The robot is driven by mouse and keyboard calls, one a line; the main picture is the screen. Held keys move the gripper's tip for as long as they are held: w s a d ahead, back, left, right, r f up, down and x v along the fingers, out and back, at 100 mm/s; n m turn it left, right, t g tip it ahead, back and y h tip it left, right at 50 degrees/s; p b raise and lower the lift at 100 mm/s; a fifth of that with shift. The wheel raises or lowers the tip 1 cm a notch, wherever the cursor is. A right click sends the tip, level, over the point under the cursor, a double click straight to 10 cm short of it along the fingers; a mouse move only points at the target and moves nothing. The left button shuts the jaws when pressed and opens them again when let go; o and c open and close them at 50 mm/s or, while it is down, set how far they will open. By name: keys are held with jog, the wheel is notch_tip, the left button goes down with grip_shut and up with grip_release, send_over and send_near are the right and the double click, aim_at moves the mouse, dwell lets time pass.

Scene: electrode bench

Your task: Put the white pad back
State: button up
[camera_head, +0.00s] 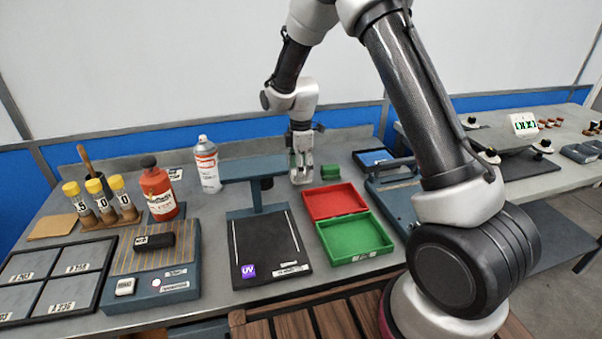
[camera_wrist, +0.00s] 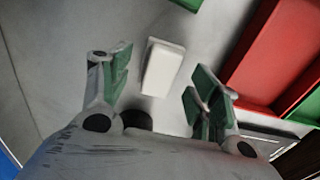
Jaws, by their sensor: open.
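The white pad (camera_wrist: 162,68) is a small white block with rounded edges, lying on the grey bench in the wrist view. My gripper (camera_wrist: 163,86) is open above the bench, with green-lined fingers to the left and right of the pad. The pad shows between and slightly beyond the fingers, and I see no finger touching it. In the head view my gripper (camera_head: 301,172) points down behind the red tray; I cannot make out the pad there, where the gripper likely covers it.
The red tray (camera_head: 318,216) joins a green tray (camera_head: 387,246) in front of my gripper. A green block (camera_head: 330,172) stands just right of it. A blue stand (camera_head: 250,170) is to the left, with a spray can (camera_head: 207,165) beyond. A blue-grey device (camera_head: 190,283) sits front left.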

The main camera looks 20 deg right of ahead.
jog(key=s+d+r+m+t, duration=0.1)
jog(key=s+d+r+m, duration=0.15)
jog(key=r, duration=0.65)
jog(key=s+d+r+m, duration=0.1)
jog(key=s+d+r, duration=0.15)
jog(key=r, duration=0.65)
jog(key=s+d+r+m+t, duration=0.1)
jog(key=s+d+r+m, duration=0.4)
jog(key=s+r, duration=0.4)
jog(key=s+d+m+t, duration=0.1)
jog(key=s+m, duration=0.3)
jog(key=s, duration=0.6)
jog(key=s+d+m+t, duration=0.1)
jog(key=s+d+m, duration=0.3)
jog(key=s, duration=0.6)
jog(key=shift+m, duration=0.75)
